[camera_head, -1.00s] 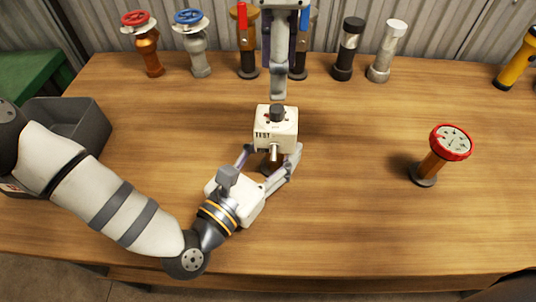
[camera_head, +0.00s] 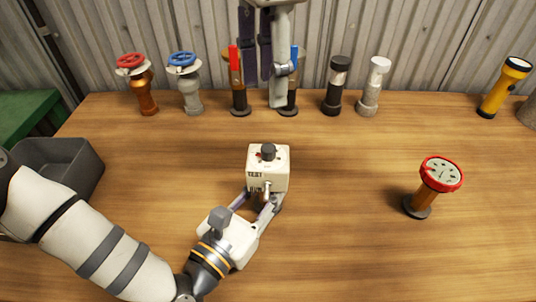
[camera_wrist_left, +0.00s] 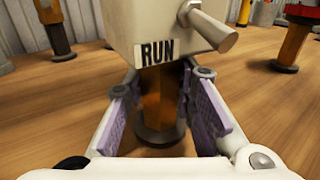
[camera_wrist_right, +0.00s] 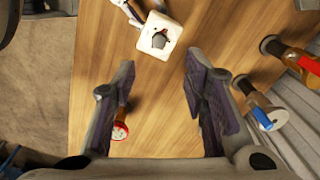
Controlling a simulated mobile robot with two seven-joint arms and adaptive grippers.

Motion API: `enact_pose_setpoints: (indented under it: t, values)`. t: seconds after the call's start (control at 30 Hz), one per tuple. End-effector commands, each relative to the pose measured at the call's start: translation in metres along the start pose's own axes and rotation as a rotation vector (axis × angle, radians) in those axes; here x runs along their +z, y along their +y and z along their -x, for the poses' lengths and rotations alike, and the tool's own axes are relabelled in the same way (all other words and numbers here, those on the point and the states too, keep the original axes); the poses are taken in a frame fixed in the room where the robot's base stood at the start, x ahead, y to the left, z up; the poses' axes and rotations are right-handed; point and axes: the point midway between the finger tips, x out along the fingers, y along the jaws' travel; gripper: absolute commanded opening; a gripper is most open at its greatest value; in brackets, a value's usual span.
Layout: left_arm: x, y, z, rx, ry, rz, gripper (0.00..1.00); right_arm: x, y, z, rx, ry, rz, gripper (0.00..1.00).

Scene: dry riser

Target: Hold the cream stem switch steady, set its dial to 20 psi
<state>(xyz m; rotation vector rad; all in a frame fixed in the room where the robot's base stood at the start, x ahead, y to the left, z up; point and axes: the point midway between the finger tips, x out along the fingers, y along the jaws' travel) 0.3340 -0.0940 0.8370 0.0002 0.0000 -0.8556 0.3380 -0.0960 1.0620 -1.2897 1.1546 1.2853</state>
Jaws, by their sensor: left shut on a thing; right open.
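The cream switch is a cream box (camera_head: 268,168) with a dark round knob (camera_head: 268,151) on top and TEST and RUN labels on its front. In the left wrist view its RUN face (camera_wrist_left: 160,48) has a cream lever sticking out right, above an orange-brown stem (camera_wrist_left: 157,95). My left gripper (camera_head: 262,198) is shut around that stem below the box, and the switch stands upright. My right gripper (camera_head: 265,72) is open and empty, above and behind the switch. In the right wrist view the knobbed top (camera_wrist_right: 160,38) lies ahead, beyond the fingers.
A red-rimmed gauge (camera_head: 441,174) on an orange stem stands at right. Along the back stand a red-wheel valve (camera_head: 137,85), a blue-wheel valve (camera_head: 187,85), lever valves, dark and silver posts and a yellow flashlight (camera_head: 503,88). A grey bin (camera_head: 60,165) is at left. The right table is mostly clear.

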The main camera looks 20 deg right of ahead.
Motion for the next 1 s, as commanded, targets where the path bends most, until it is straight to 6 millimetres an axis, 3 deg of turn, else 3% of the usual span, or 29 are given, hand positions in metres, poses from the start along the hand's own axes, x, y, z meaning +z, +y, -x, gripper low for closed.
enact_pose_setpoints:
  t: [0.07,0.17,0.4,0.6,0.97,1.0]
  values:
    - [0.0,0.0,0.0,0.0,0.001,0.0,0.0,0.0,0.001,0.006,0.003,-0.001,0.072,0.4]
    - [0.0,0.0,0.0,0.0,0.001,0.0,0.0,-0.001,0.001,-0.004,0.007,0.001,0.102,0.4]
    - [0.0,0.0,0.0,0.0,0.0,0.001,0.0,-0.001,0.002,-0.066,0.008,0.0,0.1,0.4]
    - [0.0,0.0,0.0,0.0,0.001,0.0,0.0,-0.001,0.002,-0.101,0.005,-0.001,0.097,0.4]
    - [0.0,0.0,0.0,0.0,0.001,0.0,0.0,0.0,0.001,-0.11,0.002,-0.001,0.096,0.4]
    - [0.0,0.0,0.0,0.0,0.001,0.0,0.0,0.0,0.001,-0.11,0.003,-0.001,0.096,0.31]
